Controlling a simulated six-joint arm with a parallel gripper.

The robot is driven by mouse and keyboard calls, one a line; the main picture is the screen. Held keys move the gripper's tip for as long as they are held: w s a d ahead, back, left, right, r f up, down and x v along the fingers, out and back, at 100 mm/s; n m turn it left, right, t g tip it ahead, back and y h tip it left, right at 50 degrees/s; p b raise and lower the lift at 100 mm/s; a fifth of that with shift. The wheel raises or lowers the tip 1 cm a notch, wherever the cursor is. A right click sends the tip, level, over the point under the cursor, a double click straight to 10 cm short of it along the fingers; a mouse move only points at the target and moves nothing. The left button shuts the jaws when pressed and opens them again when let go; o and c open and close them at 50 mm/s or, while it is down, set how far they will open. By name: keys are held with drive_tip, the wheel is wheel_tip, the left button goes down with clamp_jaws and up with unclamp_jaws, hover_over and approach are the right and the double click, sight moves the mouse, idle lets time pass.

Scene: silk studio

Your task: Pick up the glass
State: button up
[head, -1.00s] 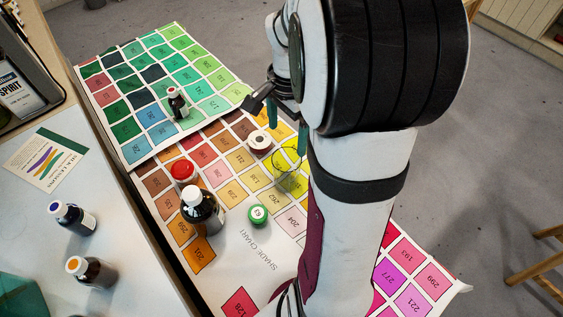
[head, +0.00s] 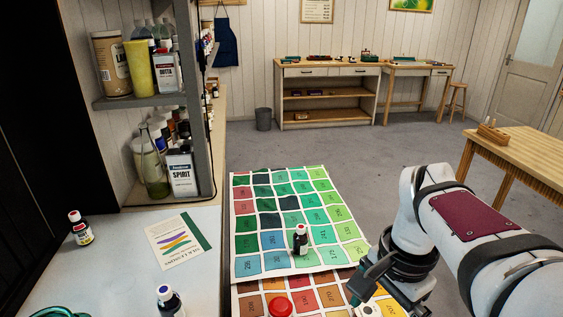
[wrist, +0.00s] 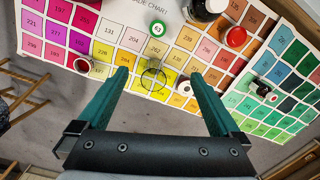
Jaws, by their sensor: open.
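The glass (wrist: 153,77) is clear and shows in the wrist view as a faint round outline over yellow squares of the shade chart. My gripper (wrist: 159,74) is open, with its two green fingers spread wide. In the picture the glass lies between the fingertips, apart from both; how far below them it stands I cannot tell. The head view does not show the glass now. It shows my arm at the lower right, with the fingertips not clearly visible.
A white-topped jar (wrist: 184,88) stands close right of the glass. A small white-capped bottle (head: 301,240) stands on the green chart (head: 291,262).

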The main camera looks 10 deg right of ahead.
drive_tip(key=s+a+f+n, duration=0.3)
drive_tip(key=s+a+n, duration=0.1)
drive_tip(key=s+a, duration=0.2)
drive_tip(key=s+a+f+n+y, duration=0.1)
drive_tip(key=s+a+f+n, duration=0.2)
drive_tip(key=s+a, duration=0.3)
drive_tip(key=shift+s+a+n, duration=0.3)
drive_tip(key=shift+a+n, duration=0.2)
drive_tip(key=shift+n, duration=0.4)
